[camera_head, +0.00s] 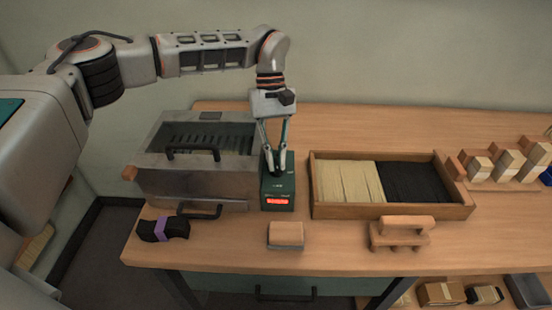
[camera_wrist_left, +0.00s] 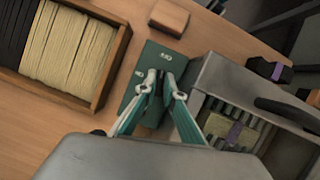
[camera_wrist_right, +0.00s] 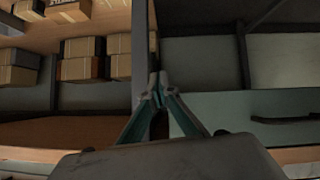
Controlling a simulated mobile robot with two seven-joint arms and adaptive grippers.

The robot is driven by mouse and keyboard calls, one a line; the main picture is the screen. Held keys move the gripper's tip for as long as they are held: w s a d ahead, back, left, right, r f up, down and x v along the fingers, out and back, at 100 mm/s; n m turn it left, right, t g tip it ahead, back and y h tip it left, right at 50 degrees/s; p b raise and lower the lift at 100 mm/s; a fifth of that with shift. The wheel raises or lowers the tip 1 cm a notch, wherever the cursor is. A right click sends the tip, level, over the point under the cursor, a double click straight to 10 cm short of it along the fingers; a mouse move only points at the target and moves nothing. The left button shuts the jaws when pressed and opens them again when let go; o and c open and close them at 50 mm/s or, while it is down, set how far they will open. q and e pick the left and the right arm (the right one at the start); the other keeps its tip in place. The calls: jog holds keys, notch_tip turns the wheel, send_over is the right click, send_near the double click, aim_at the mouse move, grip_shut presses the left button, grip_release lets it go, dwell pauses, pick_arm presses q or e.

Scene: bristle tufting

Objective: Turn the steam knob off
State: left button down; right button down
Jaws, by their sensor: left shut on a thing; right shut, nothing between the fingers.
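A green control box (camera_head: 278,188) with a lit red display (camera_head: 278,201) stands beside the grey metal steamer (camera_head: 190,185). My left gripper (camera_head: 277,168) reaches down from above onto the top of this box. In the left wrist view its fingertips (camera_wrist_left: 160,83) are closed on the small dark steam knob on the green box (camera_wrist_left: 150,62). The fingers hide most of the knob, so I cannot tell its setting. My right gripper (camera_wrist_right: 157,88) is shut and empty in the right wrist view, and is out of the head view.
A wooden tray (camera_head: 390,211) of pale and black bristles lies right of the control box. A wooden block (camera_head: 286,235), a handled wooden piece (camera_head: 402,233) and a black bundle with a purple band (camera_head: 163,229) lie along the front. Shelves with boxes (camera_wrist_right: 83,68) show near my right gripper.

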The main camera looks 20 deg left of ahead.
pick_arm(q)
jog(key=shift+m+y, duration=0.5)
jog(key=shift+m, duration=0.6)
jog(key=c, duration=2.1)
grip_release()
jog(key=shift+c, duration=0.2)
jog(key=shift+w+r, duration=0.1)
jog(key=shift+r, duration=0.05)
jog(key=v, duration=0.7)
jog(key=shift+w+r, duration=0.25)
jog(key=shift+r, duration=0.05)
